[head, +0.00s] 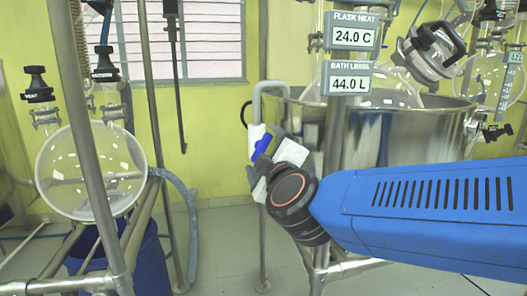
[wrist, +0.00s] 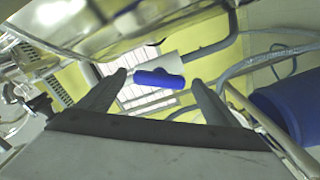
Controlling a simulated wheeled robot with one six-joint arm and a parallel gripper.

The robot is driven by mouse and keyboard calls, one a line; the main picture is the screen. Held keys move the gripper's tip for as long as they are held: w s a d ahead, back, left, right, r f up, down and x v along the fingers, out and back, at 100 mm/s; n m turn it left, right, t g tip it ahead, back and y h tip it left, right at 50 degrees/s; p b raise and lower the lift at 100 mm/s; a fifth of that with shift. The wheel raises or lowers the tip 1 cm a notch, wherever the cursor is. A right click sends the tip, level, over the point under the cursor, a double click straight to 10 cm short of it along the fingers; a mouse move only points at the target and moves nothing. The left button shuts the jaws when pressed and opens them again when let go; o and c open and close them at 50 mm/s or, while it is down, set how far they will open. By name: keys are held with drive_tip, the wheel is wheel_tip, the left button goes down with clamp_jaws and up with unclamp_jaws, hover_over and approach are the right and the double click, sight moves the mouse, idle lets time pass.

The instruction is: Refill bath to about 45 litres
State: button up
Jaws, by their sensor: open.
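The steel bath (head: 400,130) stands at the right in the head view. Its sign (head: 349,78) reads BATH LEVEL 44.0 L. A grey pipe (head: 270,88) bends over beside the bath's left rim. A blue handle (head: 263,143) shows at my gripper (head: 266,150), partly hidden by it. In the wrist view the blue handle (wrist: 158,78) lies across the gap between the fingertips of my gripper (wrist: 157,80), on a pale body joined to a pipe (wrist: 212,48). My fingers are apart; I cannot tell whether they touch the handle.
A second sign (head: 354,30) reads FLASK HEAT 24.0 C. A round glass flask (head: 90,170) sits in a metal frame at the left, above a blue drum (head: 150,255). Steel posts stand near my arm. The floor (head: 225,245) left of the bath looks clear.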

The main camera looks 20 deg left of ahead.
drive_tip(key=shift+w+a, duration=0.15)
drive_tip(key=shift+w, duration=0.15)
drive_tip(key=shift+c, duration=0.3)
drive_tip(key=c, duration=1)
drive_tip(key=shift+m, duration=0.3)
drive_tip(key=m, duration=0.5)
drive_tip(key=shift+m, duration=0.3)
drive_tip(key=m, duration=0.5)
drive_tip(key=shift+m, duration=0.3)
